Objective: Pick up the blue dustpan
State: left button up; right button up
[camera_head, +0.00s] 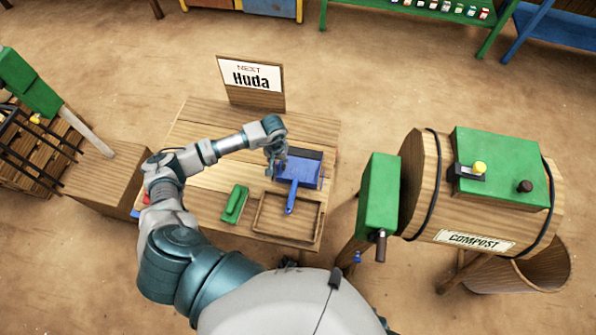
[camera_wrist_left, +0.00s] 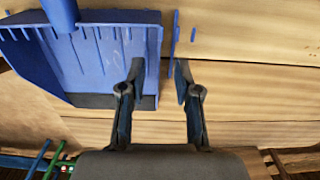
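The blue dustpan (camera_head: 306,170) lies on the wooden table (camera_head: 212,178), its handle (camera_head: 291,198) pointing toward me over the wooden tray. My left gripper (camera_head: 275,163) is at the dustpan's left side in the head view. In the left wrist view, the dustpan (camera_wrist_left: 95,62) fills the upper left, with ribs and a dark lip. There the left gripper (camera_wrist_left: 158,70) is open and empty, one finger overlapping the pan near its side edge and the other just outside it. I cannot tell whether either finger touches. My right gripper is not in view.
A shallow wooden tray (camera_head: 262,226) and a green object (camera_head: 234,204) are at the table's near side. A "Huda" sign (camera_head: 251,77) stands at the far edge. A wooden compost barrel (camera_head: 430,212) with green boxes is on the right, and a slatted crate (camera_head: 32,160) on the left.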

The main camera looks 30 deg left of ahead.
pick_arm(q)
notch_tip(320, 180, down, 2)
jog(key=shift+d, duration=0.15)
grip_shut()
jog(key=shift+r, duration=0.15)
